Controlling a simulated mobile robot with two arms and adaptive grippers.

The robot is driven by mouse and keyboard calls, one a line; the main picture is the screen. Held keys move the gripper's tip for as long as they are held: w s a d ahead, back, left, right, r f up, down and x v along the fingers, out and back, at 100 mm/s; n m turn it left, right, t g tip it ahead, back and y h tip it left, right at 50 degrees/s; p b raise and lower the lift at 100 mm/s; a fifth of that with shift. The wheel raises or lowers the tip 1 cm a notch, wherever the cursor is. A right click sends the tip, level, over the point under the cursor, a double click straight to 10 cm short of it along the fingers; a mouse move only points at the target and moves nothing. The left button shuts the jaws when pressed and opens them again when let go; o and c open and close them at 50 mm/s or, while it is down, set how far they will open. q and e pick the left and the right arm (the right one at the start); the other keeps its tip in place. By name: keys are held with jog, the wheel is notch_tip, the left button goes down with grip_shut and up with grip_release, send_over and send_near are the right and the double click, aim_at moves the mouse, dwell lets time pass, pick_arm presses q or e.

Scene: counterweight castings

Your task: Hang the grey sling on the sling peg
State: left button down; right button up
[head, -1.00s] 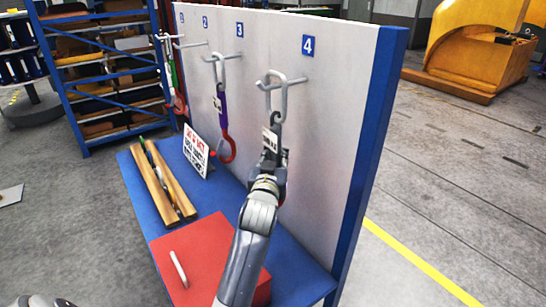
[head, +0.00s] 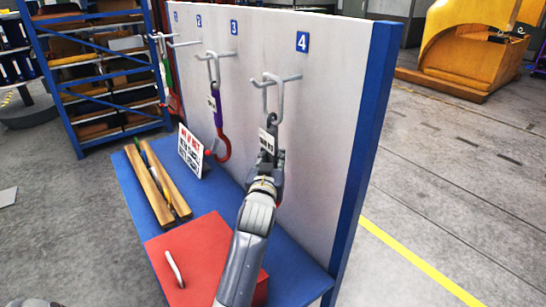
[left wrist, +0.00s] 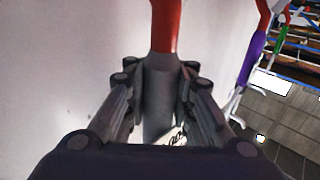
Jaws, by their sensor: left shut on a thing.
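The grey sling (head: 281,112) hangs upright at the peg under the number 4 (head: 293,78), on the grey board. Its long top link overlaps the peg, with the link's top just above it. The peg seems to pass through the link; I cannot tell whether it bears the weight. My left gripper (head: 270,172) is shut on the sling below its white tag (head: 267,142). In the left wrist view the gripper (left wrist: 160,100) grips the sling's grey body (left wrist: 158,85), with a red part (left wrist: 164,25) beyond. My right gripper is not in view.
A purple sling with a red hook (head: 222,145) hangs at peg 3 and a green one (head: 167,75) further left. Below, the blue shelf (head: 205,205) bears wooden bars (head: 150,185), a lettered sign (head: 190,150) and a red box (head: 200,255). A blue post (head: 362,160) ends the board.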

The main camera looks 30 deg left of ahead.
pick_arm(q)
jog(key=c, duration=1.3)
grip_release()
jog(key=shift+r, duration=0.25)
jog(key=shift+f, duration=0.35)
jog(key=v, duration=0.7)
jog(key=shift+s+d+r, duration=0.15)
jog(key=shift+s+r, duration=0.1)
jog(key=shift+s, duration=0.05)
jog(key=shift+f, duration=0.1)
